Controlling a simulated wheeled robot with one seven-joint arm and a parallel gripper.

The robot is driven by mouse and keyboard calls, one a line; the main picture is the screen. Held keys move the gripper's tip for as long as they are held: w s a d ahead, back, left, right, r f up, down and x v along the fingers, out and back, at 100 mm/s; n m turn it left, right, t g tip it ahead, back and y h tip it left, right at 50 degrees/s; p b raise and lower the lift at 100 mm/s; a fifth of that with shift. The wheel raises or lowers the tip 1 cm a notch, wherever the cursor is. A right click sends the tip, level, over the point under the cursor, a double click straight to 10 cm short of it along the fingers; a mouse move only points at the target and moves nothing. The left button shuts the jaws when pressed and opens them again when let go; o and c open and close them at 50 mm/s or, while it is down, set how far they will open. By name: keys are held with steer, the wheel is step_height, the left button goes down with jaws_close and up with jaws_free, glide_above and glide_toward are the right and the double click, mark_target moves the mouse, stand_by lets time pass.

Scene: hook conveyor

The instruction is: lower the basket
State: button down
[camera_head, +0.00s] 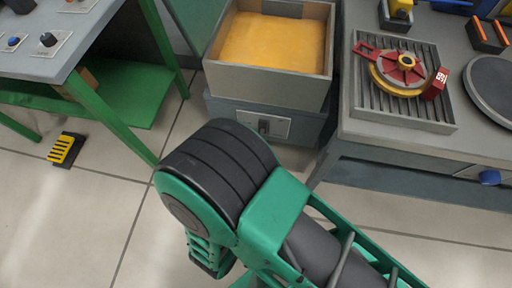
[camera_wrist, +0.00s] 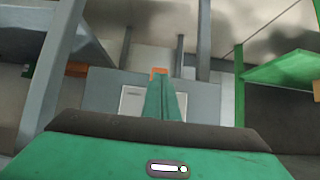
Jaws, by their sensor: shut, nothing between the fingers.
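No basket can be made out for certain. A grey square vat (camera_head: 263,84) with a yellow-orange surface inside stands at the top middle of the head view, on a blue-grey base (camera_head: 222,108). A light switch panel (camera_head: 277,127) with a dark switch (camera_head: 264,127) is on the base's front. In the wrist view my green gripper (camera_wrist: 161,82) is shut and empty. It points at a blue-grey box with a pale plate (camera_wrist: 133,101), partly hidden behind the fingers. A small orange patch (camera_wrist: 158,73) shows at the fingertips; I cannot tell what it is or whether they touch anything.
A green-legged table (camera_head: 62,45) with knobs stands at left; a yellow-black pedal (camera_head: 66,150) lies on the floor. A grey counter (camera_head: 380,130) with a slatted tray (camera_head: 425,119) and a red-yellow round device (camera_head: 402,70) is at right.

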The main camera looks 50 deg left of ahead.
steer(key=v, duration=0.5)
steer(key=shift+s+d+r, duration=0.1)
steer(key=shift+s+r, duration=0.15)
steer(key=shift+r, duration=0.1)
